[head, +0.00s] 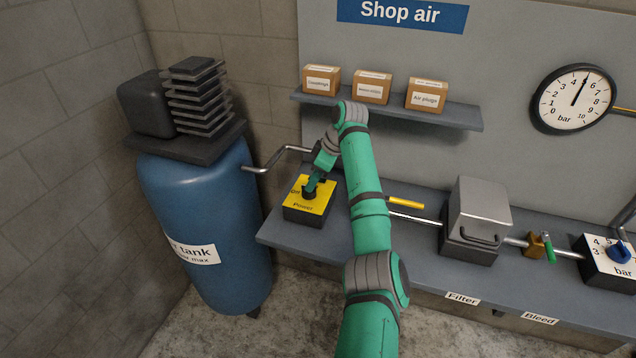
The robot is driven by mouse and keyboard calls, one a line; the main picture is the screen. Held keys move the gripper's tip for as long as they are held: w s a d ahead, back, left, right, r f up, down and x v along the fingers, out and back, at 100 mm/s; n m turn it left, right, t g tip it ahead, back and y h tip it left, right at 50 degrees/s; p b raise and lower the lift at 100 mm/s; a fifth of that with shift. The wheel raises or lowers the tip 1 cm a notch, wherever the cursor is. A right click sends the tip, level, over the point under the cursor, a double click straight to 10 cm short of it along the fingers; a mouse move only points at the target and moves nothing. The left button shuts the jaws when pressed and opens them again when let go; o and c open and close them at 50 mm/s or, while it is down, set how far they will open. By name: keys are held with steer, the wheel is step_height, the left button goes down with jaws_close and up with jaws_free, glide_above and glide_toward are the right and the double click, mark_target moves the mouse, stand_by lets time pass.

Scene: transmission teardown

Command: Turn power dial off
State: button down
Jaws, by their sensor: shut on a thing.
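The power dial is a dark knob (309,194) on top of a yellow-faced box (317,205) marked "Power", at the left end of the grey bench. Part of an "Off" label shows at the upper left of the yellow face. My gripper (310,189) reaches down from above and is shut on the knob. The gripper covers much of the knob, so I cannot tell which way its pointer faces.
A blue air tank (200,230) with a black compressor stands left of the bench (400,262). A pipe with a yellow lever (406,203), a metal filter box (480,208), a green-handled valve (549,248) and a blue dial (619,252) lie rightward. A shelf (452,117) holds cartons above.

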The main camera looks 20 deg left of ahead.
steer(key=shift+w+r, duration=0.1)
steer(key=shift+r, duration=0.05)
steer(key=shift+a, duration=0.15)
steer(key=c, duration=1.8)
jaws_free()
steer(key=shift+s+a, duration=0.2)
steer(key=shift+a, duration=0.1)
steer(key=shift+c, duration=0.2)
steer(key=shift+d, duration=0.25)
steer(key=shift+w+d+r, duration=0.1)
steer(key=shift+d+r, duration=0.15)
steer(key=v, duration=1)
steer(key=shift+a, duration=0.15)
